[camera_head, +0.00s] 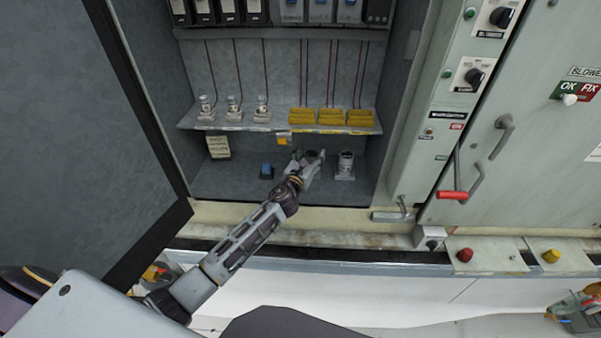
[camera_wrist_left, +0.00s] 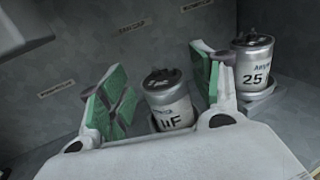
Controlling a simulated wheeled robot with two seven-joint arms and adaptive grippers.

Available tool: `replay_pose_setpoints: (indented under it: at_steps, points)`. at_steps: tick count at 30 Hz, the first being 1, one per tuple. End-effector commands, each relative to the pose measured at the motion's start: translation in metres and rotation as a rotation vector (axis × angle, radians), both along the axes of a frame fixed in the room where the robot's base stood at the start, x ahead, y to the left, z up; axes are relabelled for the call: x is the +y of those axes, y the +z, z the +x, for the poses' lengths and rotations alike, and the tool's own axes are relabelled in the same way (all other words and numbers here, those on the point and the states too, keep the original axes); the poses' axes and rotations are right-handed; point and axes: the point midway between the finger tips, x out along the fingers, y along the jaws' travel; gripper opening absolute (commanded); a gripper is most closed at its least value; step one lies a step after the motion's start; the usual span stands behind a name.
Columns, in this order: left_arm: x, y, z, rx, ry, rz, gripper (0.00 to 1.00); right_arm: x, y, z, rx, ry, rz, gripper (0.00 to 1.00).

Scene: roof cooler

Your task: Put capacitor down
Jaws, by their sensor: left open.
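A silver cylindrical capacitor (camera_wrist_left: 170,101) stands between the spread green-padded fingers of my left gripper (camera_wrist_left: 162,92) in the left wrist view. The fingers appear apart from its sides. A second capacitor (camera_wrist_left: 254,68), marked 25, stands upright just right of the right finger. It also shows in the head view (camera_head: 345,163). My right gripper is not clearly seen.
The cabinet shelf (camera_head: 277,126) above my left gripper carries several small white parts and yellow blocks (camera_head: 331,117). A small blue-topped part (camera_head: 267,171) stands left of my gripper. The open door (camera_head: 75,130) bounds the left side, and a switch panel (camera_head: 460,90) the right.

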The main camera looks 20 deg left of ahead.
Motion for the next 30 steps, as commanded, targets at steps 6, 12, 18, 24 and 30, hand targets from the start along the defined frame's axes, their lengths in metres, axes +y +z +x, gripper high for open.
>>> replay_pose_setpoints:
  at_steps: [6,12,18,24,30]
  points:
    - [0.001,-0.001,-0.022,0.0,-0.001,0.002,0.65,0.0,-0.001,0.0,0.0,0.0,0.0,0.0]
    - [0.001,0.0,-0.042,0.0,-0.001,0.001,0.65,0.0,-0.003,0.0,0.0,0.0,0.0,0.0]
    - [0.002,-0.001,-0.061,0.001,-0.001,0.001,0.65,0.0,-0.005,0.0,0.0,0.0,0.0,0.0]
    - [0.002,-0.001,-0.08,0.001,-0.001,0.0,0.65,0.0,-0.007,0.0,0.0,0.0,0.0,0.0]
    - [0.003,0.0,-0.094,0.0,0.0,0.0,0.65,0.0,-0.008,0.0,0.0,0.0,0.0,0.0]
